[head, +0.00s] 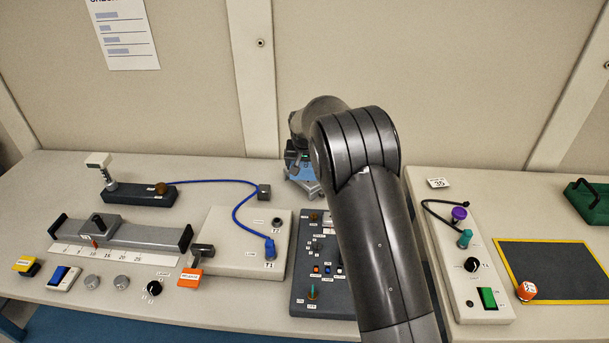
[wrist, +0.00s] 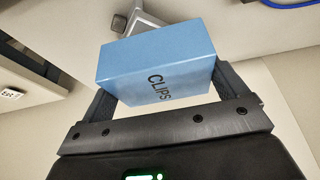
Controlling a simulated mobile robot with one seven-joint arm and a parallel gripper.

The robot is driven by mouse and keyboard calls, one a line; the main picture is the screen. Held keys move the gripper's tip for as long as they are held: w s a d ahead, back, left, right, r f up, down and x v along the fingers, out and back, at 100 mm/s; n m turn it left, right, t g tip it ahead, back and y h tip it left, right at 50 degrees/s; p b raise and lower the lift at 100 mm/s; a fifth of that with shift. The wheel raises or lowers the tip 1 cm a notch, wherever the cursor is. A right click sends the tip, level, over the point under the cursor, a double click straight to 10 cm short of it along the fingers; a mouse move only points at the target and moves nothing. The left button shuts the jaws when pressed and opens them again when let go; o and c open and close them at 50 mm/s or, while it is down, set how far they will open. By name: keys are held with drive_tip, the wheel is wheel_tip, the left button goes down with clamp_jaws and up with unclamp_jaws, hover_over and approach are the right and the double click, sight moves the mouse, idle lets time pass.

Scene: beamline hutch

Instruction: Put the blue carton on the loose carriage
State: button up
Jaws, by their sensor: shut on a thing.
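A blue carton (wrist: 155,70) marked CLIPS sits between the two dark fingers of my gripper (wrist: 165,88) in the wrist view. The fingers are shut on its sides. In the head view my arm hides most of the gripper, and a bit of blue (head: 301,172) shows beside the arm at the back of the table. A grey carriage (head: 99,222) with a black knob and a red pointer sits on a scaled rail (head: 150,234) at the left, apart from my gripper. Its top is partly taken up by the knob. Whether it is loose cannot be told.
A grey metal piece (wrist: 143,20) shows beyond the carton. A pale box (head: 240,240) with a blue cable and a dark control panel (head: 318,285) stand between rail and arm. An orange-tagged lever (head: 192,275) is near the rail's right end. A gap separates the right table.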

sight(305, 175)
drive_tip(key=shift+w+a+f, duration=0.1)
drive_tip(key=shift+a+f, duration=0.2)
drive_tip(key=shift+f, duration=1.85)
drive_tip(key=shift+f, duration=0.1)
drive_tip(key=o, duration=0.7)
drive_tip(key=v, duration=1.2)
drive_tip(key=shift+d, duration=0.1)
